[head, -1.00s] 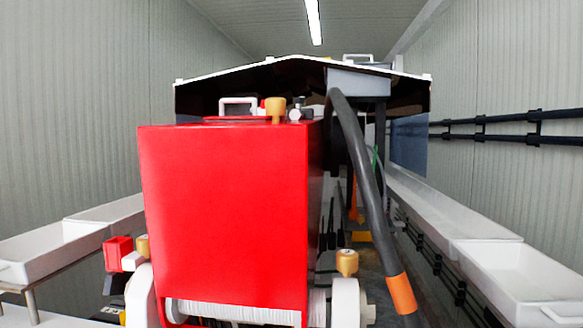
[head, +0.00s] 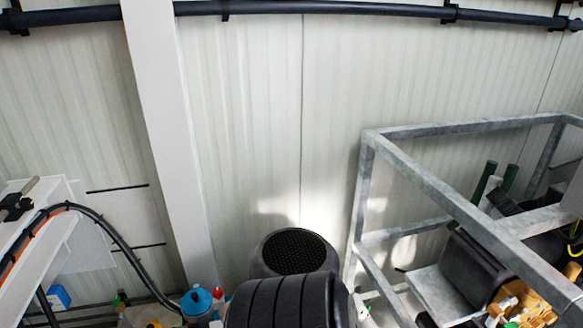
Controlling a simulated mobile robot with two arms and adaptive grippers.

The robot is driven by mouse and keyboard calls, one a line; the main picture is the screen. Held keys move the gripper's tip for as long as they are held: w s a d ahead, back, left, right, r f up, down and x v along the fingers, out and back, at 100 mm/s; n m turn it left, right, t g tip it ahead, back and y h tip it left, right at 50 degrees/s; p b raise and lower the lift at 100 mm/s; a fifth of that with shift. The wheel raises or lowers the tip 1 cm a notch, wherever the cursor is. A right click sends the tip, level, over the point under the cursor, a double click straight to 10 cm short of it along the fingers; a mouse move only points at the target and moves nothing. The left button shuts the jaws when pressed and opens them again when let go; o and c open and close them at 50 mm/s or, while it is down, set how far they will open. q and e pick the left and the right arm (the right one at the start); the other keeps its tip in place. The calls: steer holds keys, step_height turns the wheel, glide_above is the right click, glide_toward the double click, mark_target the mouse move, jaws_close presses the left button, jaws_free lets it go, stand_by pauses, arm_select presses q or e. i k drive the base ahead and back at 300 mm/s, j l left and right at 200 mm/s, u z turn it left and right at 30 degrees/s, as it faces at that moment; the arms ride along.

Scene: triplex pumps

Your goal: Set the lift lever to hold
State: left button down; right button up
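I cannot make out a lift lever for certain in the head view. Two dark green handle-like ends (head: 486,182) stick up inside a grey metal frame at the right, but I cannot tell whether they are levers. A grey rod in a black clamp (head: 18,203) sits on a white panel at the left edge, also unclear in kind. Neither of my grippers is in view.
The grey tubular frame (head: 450,188) fills the right side. A ribbed black round object (head: 285,302) stands at bottom centre before a dark drum (head: 294,250). A blue-topped container (head: 197,303) is beside it. A pale wall (head: 260,120) with a dark pipe (head: 310,9) is behind.

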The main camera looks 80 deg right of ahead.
mark_target(358, 289)
steer(key=z, duration=3.25)
steer(key=k+j+u, duration=0.1)
steer(key=k, duration=0.2)
